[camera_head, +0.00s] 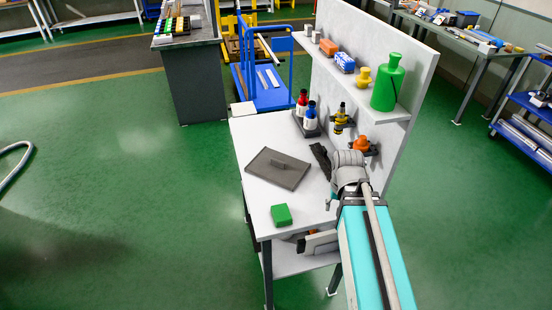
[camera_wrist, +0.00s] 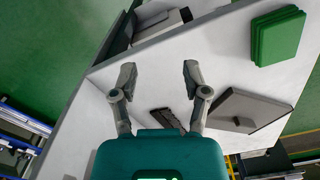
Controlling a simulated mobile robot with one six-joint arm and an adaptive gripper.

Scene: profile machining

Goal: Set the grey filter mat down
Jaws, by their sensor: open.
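A flat dark grey slab with a raised bar (camera_head: 278,168) lies on the white table; it also shows in the wrist view (camera_wrist: 252,108). A grey block-like piece (camera_head: 318,242) is low beyond the table's near edge, and shows at the top of the wrist view (camera_wrist: 160,22). I cannot tell for sure which of these is the grey filter mat. A green layered block (camera_head: 281,215) lies at the table's near left corner. My gripper (camera_wrist: 158,75) is open and empty over the table's near right part, with bare white surface between its fingertips. In the head view, my arm hides most of it.
The white table (camera_head: 258,135) has a back panel with a shelf (camera_head: 350,92) carrying a green bottle (camera_head: 388,83) and small items. Red and blue capped bottles (camera_head: 306,110) stand at the far end. A black item (camera_head: 320,158) lies near the panel.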

